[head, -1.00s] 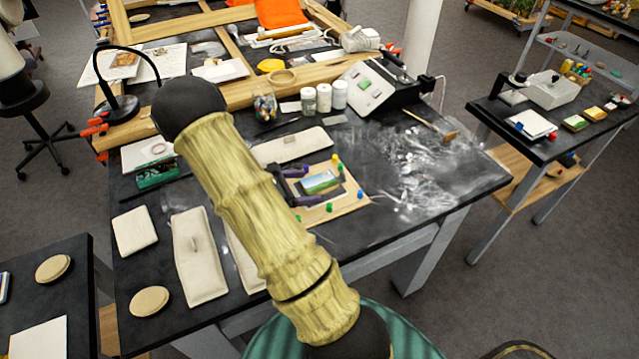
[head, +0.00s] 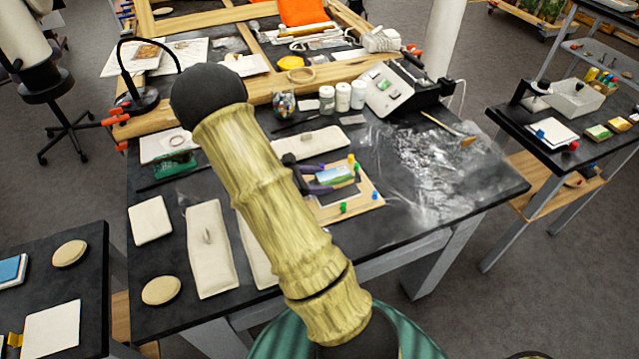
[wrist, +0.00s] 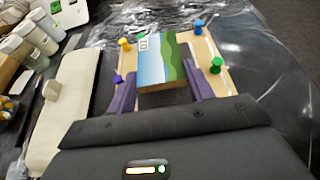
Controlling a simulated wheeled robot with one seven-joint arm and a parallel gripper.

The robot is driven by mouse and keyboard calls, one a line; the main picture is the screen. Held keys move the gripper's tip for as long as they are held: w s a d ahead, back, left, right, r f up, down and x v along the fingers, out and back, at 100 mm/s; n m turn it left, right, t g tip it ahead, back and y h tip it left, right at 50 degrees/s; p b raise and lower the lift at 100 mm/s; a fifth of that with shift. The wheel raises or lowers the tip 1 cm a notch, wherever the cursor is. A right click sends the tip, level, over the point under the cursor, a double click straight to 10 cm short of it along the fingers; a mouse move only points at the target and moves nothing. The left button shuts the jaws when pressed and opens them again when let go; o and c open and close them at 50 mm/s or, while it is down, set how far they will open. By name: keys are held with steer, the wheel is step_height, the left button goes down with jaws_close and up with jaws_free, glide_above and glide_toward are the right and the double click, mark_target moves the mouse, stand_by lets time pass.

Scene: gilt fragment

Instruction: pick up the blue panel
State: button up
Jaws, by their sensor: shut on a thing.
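The blue panel (head: 335,175) is a small painted block with blue sky and green hills. It also shows in the wrist view (wrist: 160,62), where a pale numbered label sits at its top left corner. My gripper (head: 324,180) has purple fingers, one on each side of the panel, and is shut on it. In the wrist view my gripper (wrist: 162,88) holds the panel by its near part. The panel is a little above a light wooden board (head: 358,203) with coloured pegs. My arm hides part of the table left of the board.
Blue, yellow, green and purple pegs stand around the panel; a green one (wrist: 216,65) is at its right. A cream pad (head: 310,143) lies behind the board. Crumpled clear film (head: 430,150) covers the table at right.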

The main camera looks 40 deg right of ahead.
step_height(320, 180, up, 26)
steer(key=shift+p, duration=0.35)
stand_by(0.4)
